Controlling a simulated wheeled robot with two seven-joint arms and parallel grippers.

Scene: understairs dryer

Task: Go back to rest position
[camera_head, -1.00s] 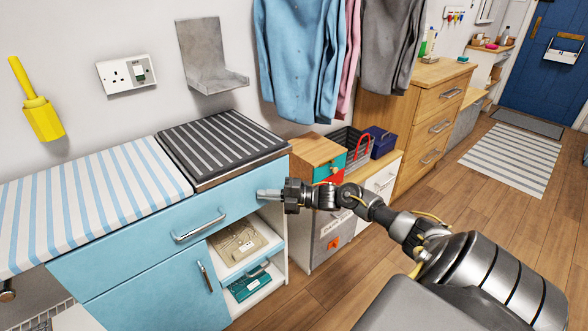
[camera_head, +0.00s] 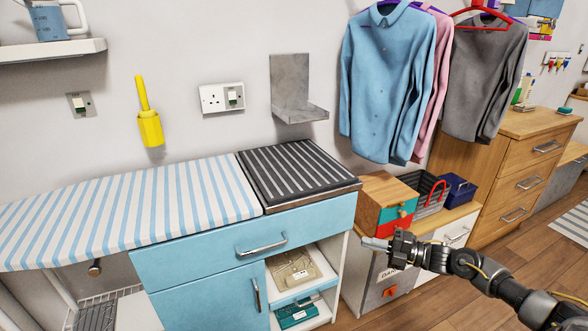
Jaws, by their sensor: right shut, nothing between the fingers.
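My right gripper (camera_head: 376,243) is shut and empty. My right arm comes in from the lower right, and the gripper points left. In the picture it lies just right of the blue cabinet (camera_head: 200,296), in front of the small wooden box with teal and red drawers (camera_head: 385,206). I cannot tell whether it touches anything. My left gripper is not in view.
The blue cabinet carries a striped ironing pad (camera_head: 130,205) and a dark ribbed mat (camera_head: 296,170). Its open shelves hold a beige packet (camera_head: 295,270) and a teal box (camera_head: 297,312). Shirts (camera_head: 385,85) hang above. Open wooden floor (camera_head: 520,255) lies at the right.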

